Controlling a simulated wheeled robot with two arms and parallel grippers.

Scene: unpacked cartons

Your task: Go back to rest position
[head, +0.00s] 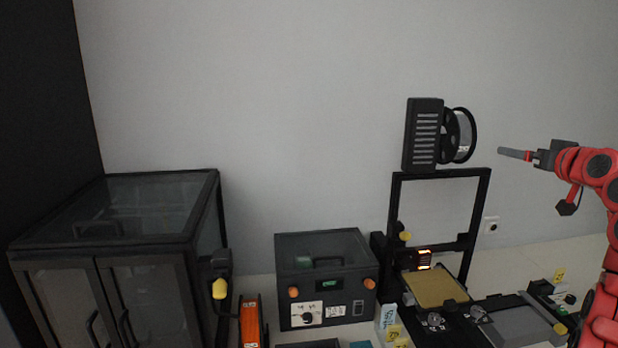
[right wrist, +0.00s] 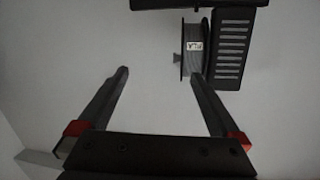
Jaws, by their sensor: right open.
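My right gripper (head: 515,154) is raised at the right of the head view, at the end of a red arm, pointing left. In the right wrist view my right gripper (right wrist: 158,80) shows two dark fingers wide apart with nothing between them. It is a little to the right of a filament spool (head: 461,135) on the 3D printer's top. The spool also shows beyond the fingers in the right wrist view (right wrist: 194,50), apart from them. My left gripper is not in view.
A 3D printer (head: 480,215) with a gold bed (head: 435,288) stands below the spool. A dark box with orange knobs (head: 327,280) and a glass-doored cabinet (head: 130,245) stand to the left. An orange item (head: 250,322) sits between them. The wall space above is clear.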

